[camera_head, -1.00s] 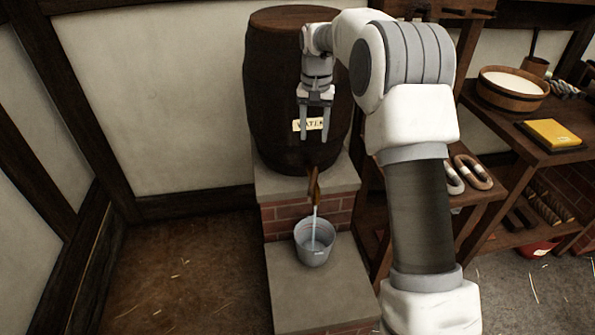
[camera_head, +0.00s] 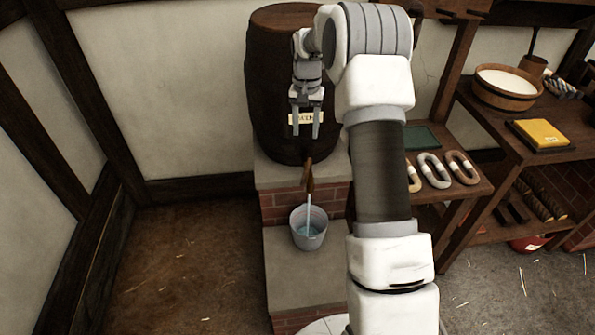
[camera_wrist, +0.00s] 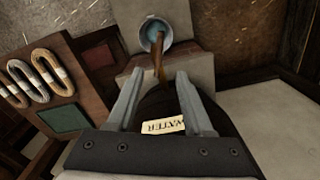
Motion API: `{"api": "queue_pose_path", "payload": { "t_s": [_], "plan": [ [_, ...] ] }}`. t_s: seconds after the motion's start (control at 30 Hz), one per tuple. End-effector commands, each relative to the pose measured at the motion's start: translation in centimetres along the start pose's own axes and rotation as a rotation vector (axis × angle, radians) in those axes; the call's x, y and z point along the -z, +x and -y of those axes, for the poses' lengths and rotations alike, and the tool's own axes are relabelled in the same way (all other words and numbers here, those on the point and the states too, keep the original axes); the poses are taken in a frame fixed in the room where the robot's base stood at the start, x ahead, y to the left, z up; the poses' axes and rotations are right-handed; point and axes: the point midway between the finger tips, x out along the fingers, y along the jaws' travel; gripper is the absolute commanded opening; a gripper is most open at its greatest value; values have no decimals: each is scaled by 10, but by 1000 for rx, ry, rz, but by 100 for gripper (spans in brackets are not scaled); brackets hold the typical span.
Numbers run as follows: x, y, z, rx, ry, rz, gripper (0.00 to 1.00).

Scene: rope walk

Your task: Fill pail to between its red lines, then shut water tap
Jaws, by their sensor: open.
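The grey pail (camera_head: 309,228) stands upright on the lower stone ledge under the water tap (camera_head: 309,178). A stream of water runs from the tap into the pail, and there is blue water inside. The pail also shows in the wrist view (camera_wrist: 156,36), with the tap (camera_wrist: 160,68) in front of it. I cannot make out the red lines or the exact level. The tap is on the dark barrel (camera_head: 275,70) with a "WATER" label (camera_wrist: 163,126). My gripper (camera_head: 304,134) is open and empty in front of the barrel, above the tap, fingers pointing down.
The brick and stone step (camera_head: 300,270) holds the pail. At right a shelf (camera_head: 460,190) carries rope coils (camera_head: 432,170) and a green slate (camera_head: 422,137). A bench further right holds a wooden tub (camera_head: 507,88) and a yellow block (camera_head: 541,134). The floor at left is clear.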

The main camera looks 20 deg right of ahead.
Motion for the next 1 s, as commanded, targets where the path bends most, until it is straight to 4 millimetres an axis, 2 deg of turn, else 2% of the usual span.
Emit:
{"api": "queue_pose_path", "payload": {
  "t_s": [0.17,0.5,0.7,0.83,1.0],
  "plan": [
    [-2,30,0,-2,-1,5,51],
    [-2,104,0,-2,-2,6,51],
    [-1,142,0,-1,-1,4,51],
    [-1,159,0,-1,-2,3,51],
    [-1,168,0,0,-2,1,51]
  ]
}}
